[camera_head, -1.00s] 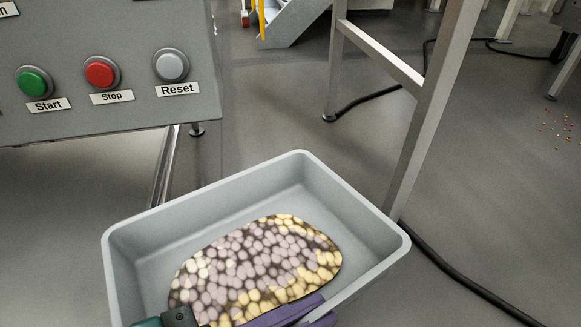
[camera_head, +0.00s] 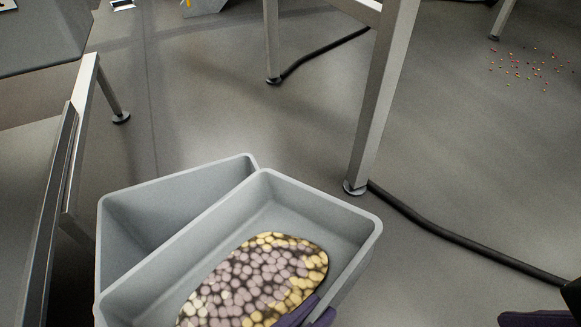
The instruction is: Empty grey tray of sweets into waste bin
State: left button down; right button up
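The grey tray (camera_head: 330,207) is in the lower middle of the head view, its near end cut off by the bottom edge. An oval heap of sweets (camera_head: 262,280), mauve-grey and yellow, lies on its floor. A second grey open container (camera_head: 140,205) is behind and left of the tray, partly hidden by it; it looks like the waste bin, and its visible inside looks empty. My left gripper (camera_head: 314,309) shows purple fingers on both sides of the tray's near right wall, shut on it. A dark purple part (camera_head: 538,318) at the lower right may be my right gripper; its fingers are unclear.
A metal frame (camera_head: 62,180) stands at the left. A table leg (camera_head: 375,110) rises behind the tray, and a black cable (camera_head: 450,235) runs from it to the right. Scattered sweets (camera_head: 530,65) lie on the floor at the upper right.

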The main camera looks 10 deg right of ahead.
pick_arm(q)
jog(key=w+a+r+n+g+h+p, duration=0.2)
jog(key=w+a+r+n, duration=0.1)
jog(key=r, duration=0.4)
jog(key=w+a+r+n+h+b, duration=0.2)
jog(key=w+a+n+h+b, duration=0.2)
jog(key=w+a+n+b, duration=0.5)
jog(key=w+a+n, duration=0.1)
jog(key=w, duration=0.2)
jog(key=shift+w+r, duration=0.15)
jog(key=shift+w, duration=0.05)
pick_arm(e)
notch_tip(320, 180, down, 6)
pick_arm(q)
jog(key=shift+a, duration=0.1)
pick_arm(e)
jog(key=shift+w, duration=0.1)
jog(key=shift+f, duration=0.1)
pick_arm(q)
jog(key=b, duration=0.1)
jog(key=w+a+n+h+b, duration=0.1)
jog(key=shift+w+a+f+b, duration=0.2)
jog(key=shift+w+b, duration=0.1)
jog(key=shift+b, duration=0.05)
pick_arm(e)
notch_tip(320, 180, down, 2)
jog(key=shift+a+f, duration=0.1)
jog(key=shift+f, duration=0.05)
